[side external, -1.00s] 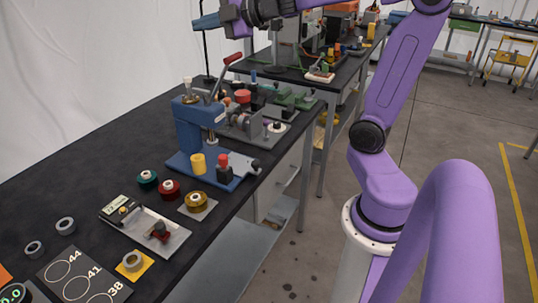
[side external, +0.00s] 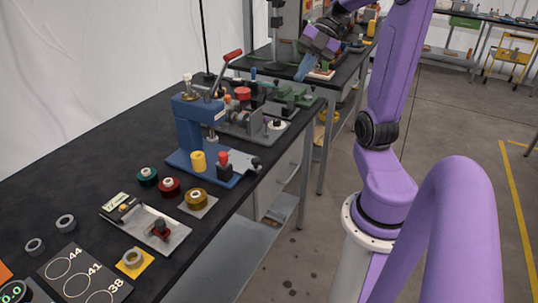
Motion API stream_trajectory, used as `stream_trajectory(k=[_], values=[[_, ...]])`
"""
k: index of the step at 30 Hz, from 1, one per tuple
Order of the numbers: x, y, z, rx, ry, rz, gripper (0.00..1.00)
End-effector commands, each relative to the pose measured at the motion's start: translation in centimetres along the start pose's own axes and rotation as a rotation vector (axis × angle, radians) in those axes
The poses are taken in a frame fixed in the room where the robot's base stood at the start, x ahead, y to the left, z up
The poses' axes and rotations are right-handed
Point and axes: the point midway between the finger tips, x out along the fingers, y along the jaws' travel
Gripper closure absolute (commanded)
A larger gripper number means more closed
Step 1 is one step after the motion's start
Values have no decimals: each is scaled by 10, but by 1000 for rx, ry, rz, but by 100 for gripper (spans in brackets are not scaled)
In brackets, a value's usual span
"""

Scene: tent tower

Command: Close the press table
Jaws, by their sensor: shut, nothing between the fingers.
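The blue press (side external: 188,130) stands on the black bench at centre, with a lever with a red handle (side external: 232,56) raised up to the right. Its blue base (side external: 190,170) carries a yellow cylinder (side external: 198,162) and a red-and-black piece (side external: 224,168). A pale plate (side external: 240,160) with a black knob (side external: 256,163) sticks out at the base's right end; I cannot tell how far this table is slid out. My gripper (side external: 300,75) is up and right of the press, apart from it. Its blue fingers point down and left, shut and empty.
Teal (side external: 147,177), red (side external: 168,187) and gold (side external: 196,199) spools sit in front of the press. A grey fixture plate (side external: 150,232) lies nearer. Grey and green devices (side external: 285,97) crowd the bench behind the press. Open floor lies right of the bench.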

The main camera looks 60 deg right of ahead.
Motion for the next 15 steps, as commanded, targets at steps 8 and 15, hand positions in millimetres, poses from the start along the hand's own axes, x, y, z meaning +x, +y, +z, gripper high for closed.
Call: stream_trajectory(k=[8,15], values=[[40,-26,20,11,13,-11,100],[84,-50,43,14,14,-10,100]])
